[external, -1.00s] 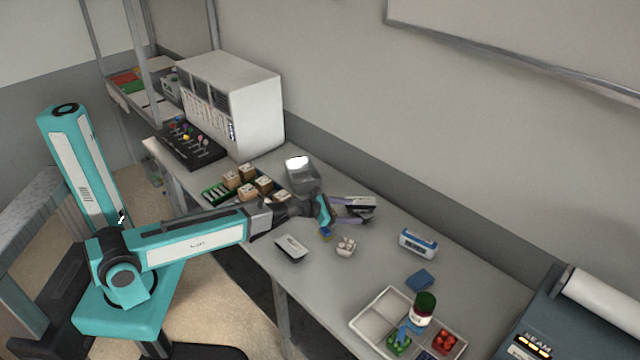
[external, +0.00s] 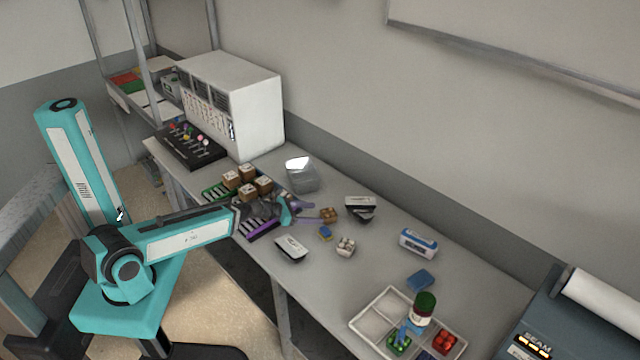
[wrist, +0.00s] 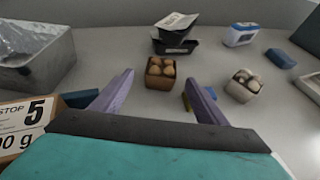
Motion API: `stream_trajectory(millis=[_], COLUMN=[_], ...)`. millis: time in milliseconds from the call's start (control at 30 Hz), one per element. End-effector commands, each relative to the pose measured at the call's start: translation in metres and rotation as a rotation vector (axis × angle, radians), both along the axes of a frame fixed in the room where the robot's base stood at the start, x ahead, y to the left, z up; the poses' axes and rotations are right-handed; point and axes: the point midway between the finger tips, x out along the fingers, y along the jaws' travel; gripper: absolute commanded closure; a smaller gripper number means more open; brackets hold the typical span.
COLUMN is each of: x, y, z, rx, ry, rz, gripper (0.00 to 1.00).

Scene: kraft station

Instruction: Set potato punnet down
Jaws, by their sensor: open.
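The potato punnet, a small brown tray of round tan potatoes (external: 328,215), stands upright on the grey table. In the wrist view the punnet (wrist: 160,82) sits straight ahead, just beyond the fingertips. My gripper (external: 308,213) is open and empty, low over the table on the near-left side of the punnet. Its two purple fingers spread wide in the wrist view (wrist: 159,78), with a gap between them and the punnet. Nothing hides the punnet's front in the wrist view.
Black trays (external: 361,205) lie behind the punnet, and a pale punnet (external: 346,246) stands to its right. A clear-grey bin (external: 302,176) and labelled cardboard boxes (external: 264,184) stand left. A blue-yellow block (external: 325,233) lies near. Free table lies toward the white-blue box (external: 418,243).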

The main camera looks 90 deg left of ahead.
Motion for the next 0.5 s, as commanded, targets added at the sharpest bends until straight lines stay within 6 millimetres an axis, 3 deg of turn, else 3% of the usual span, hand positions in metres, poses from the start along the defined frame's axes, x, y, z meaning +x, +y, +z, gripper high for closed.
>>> stream_trajectory(millis=[500], x=[0.0047], y=[0.0013], z=[-0.0044], rx=[0.0], ry=[-0.001], rz=[-0.004], gripper=[0.33])
